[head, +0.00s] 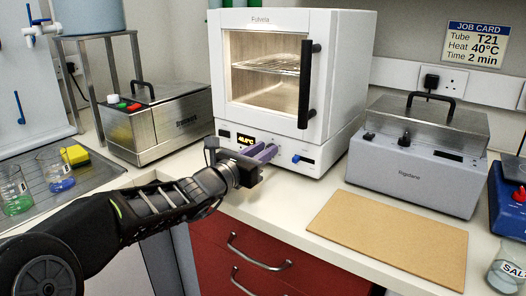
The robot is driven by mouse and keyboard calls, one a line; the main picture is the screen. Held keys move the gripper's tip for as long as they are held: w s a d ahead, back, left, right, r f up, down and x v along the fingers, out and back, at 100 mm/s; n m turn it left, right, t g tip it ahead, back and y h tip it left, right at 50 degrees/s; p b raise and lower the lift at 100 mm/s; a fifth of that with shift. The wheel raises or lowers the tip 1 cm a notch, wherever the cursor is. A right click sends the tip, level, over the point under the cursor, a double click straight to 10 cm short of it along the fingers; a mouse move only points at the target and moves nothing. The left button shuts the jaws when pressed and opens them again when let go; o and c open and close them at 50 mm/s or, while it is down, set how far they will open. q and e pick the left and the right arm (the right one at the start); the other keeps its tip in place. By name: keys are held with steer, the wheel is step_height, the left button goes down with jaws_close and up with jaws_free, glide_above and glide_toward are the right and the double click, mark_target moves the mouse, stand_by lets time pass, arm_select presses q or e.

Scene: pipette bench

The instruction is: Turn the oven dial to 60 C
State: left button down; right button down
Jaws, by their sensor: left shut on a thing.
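The white oven (342,80) labelled Fulvela stands at the back middle, its glass door closed and its inside lit. Its amber display (246,139) glows on the lower panel; the digits are small and seem to read in the forties. My left gripper (266,153) reaches in from the left to this panel, its purple-grey fingers shut at the place of the dial. The dial itself is hidden behind the fingers, so its pointer cannot be read. A blue knob (296,158) shows just right of the fingers. My right gripper is not in view.
A steel bath (155,120) stands left of the oven, a grey Rigidane bath (410,165) right. A tan board (390,238) lies in front. Beakers (58,172) stand far left. A job card (475,45) reads T21, 40°C, 2 min.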

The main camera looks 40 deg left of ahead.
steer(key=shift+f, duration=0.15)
arm_select(q)
steer(key=shift+f+m+b, duration=0.15)
steer(key=shift+m+b, duration=0.35)
steer(key=shift+b, duration=0.4)
steer(key=m+b, duration=0.2)
steer(key=b, duration=0.1)
steer(key=m+b, duration=0.2)
steer(key=b, duration=0.1)
steer(key=m+b, duration=0.3)
steer(key=shift+d+f, duration=0.25)
steer(key=shift+d, duration=0.05)
steer(key=shift+m+b, duration=0.8)
steer(key=shift+b, duration=0.1)
steer(key=shift+d+m+b, duration=0.15)
steer(key=shift+m+b, duration=0.6)
steer(key=shift+m, duration=0.35)
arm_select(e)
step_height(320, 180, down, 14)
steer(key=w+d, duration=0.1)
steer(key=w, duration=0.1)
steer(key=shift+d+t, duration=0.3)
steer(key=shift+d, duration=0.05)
arm_select(q)
steer(key=shift+r, duration=0.1)
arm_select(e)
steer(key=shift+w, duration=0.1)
